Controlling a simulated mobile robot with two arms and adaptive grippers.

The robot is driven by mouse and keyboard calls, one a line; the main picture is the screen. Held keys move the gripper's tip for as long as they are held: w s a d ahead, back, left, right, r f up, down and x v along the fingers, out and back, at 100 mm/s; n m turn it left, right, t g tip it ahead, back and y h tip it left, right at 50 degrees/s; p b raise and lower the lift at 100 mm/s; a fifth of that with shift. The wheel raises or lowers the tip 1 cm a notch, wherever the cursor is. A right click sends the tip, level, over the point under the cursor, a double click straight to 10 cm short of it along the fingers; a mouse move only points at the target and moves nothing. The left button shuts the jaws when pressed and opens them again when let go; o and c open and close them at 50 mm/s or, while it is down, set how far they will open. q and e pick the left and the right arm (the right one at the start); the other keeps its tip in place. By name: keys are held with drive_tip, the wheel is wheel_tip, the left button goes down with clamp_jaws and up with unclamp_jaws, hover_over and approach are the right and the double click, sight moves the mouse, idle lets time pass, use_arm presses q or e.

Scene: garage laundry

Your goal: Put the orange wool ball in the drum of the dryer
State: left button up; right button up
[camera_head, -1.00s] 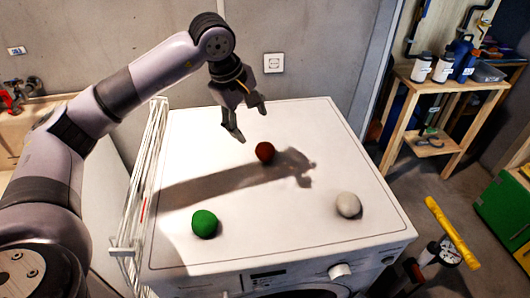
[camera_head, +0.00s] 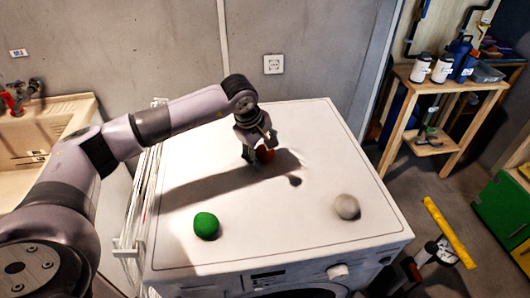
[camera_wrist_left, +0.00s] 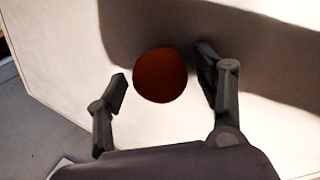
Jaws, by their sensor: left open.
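The orange wool ball (camera_head: 265,154) rests on the white top of the dryer (camera_head: 285,215), in shadow and looking dark red-brown. My left gripper (camera_head: 261,157) is lowered over it, and its fingers partly hide the ball. In the left wrist view the ball (camera_wrist_left: 160,76) lies between and just beyond the open fingertips of my left gripper (camera_wrist_left: 165,78), with a gap on either side. The dryer's drum door shows only as a dark curved edge at the bottom of the head view. The drum inside is hidden. My right gripper is not in view.
A green ball (camera_head: 206,226) lies front left on the dryer top and a white ball (camera_head: 347,207) front right. A white drying rack (camera_head: 140,200) stands against the dryer's left side. A wooden shelf (camera_head: 445,86) with bottles is at the right.

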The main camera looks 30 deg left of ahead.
use_arm(q)
drive_tip(key=shift+c, duration=0.2)
drive_tip(key=c, duration=1.3)
drive_tip(key=shift+o, duration=0.2)
drive_tip(key=shift+r, duration=0.1)
